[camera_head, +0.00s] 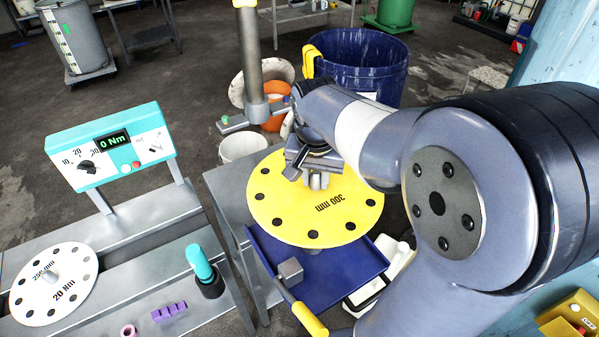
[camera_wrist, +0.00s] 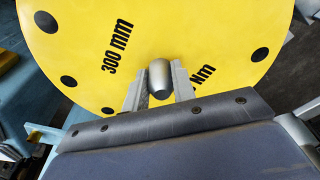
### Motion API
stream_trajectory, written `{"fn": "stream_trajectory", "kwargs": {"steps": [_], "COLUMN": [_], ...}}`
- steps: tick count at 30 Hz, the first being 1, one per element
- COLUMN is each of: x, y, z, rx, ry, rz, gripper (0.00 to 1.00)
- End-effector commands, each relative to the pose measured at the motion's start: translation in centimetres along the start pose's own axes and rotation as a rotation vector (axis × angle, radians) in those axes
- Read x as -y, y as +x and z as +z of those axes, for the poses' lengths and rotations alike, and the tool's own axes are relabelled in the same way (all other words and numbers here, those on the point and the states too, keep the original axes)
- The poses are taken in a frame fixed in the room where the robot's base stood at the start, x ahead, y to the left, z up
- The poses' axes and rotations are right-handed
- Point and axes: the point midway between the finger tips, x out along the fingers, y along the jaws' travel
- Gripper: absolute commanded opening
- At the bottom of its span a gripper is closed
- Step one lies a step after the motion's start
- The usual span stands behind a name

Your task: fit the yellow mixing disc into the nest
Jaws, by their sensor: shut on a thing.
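The yellow mixing disc (camera_head: 275,205), marked "300 mm" and ringed with dark holes, is in the middle of the head view. My gripper (camera_head: 315,180) is above its centre, with its jaws shut on the disc's grey knob. In the wrist view the rounded knob (camera_wrist: 160,78) sits between the two fingers, and the disc (camera_wrist: 190,30) fills the top. The disc overlaps the grey table and a blue tray; I cannot tell whether it touches them. I cannot make out the nest; the disc and my arm cover much of that area.
The blue tray (camera_head: 345,277) has a grey block (camera_head: 290,270) and a yellow-ended handle (camera_head: 310,320). A white disc (camera_head: 55,290) lies at left below a teal torque meter (camera_head: 110,145) reading 0 Nm. A grey column (camera_head: 250,60) stands behind; a blue drum (camera_head: 360,65) is beyond.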

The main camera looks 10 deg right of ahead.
Motion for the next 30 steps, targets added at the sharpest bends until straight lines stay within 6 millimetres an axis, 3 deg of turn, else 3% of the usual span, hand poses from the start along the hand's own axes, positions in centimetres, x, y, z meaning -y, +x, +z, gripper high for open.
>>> {"fn": "stream_trajectory", "kwargs": {"steps": [12, 30], "x": [0.0, 0.0], "y": [-0.2, 3.9], "z": [0.2, 0.8], "rx": [-0.003, -0.002], "ry": [0.0, 0.0], "rz": [-0.001, -0.001], "gripper": [0.0, 0.0]}}
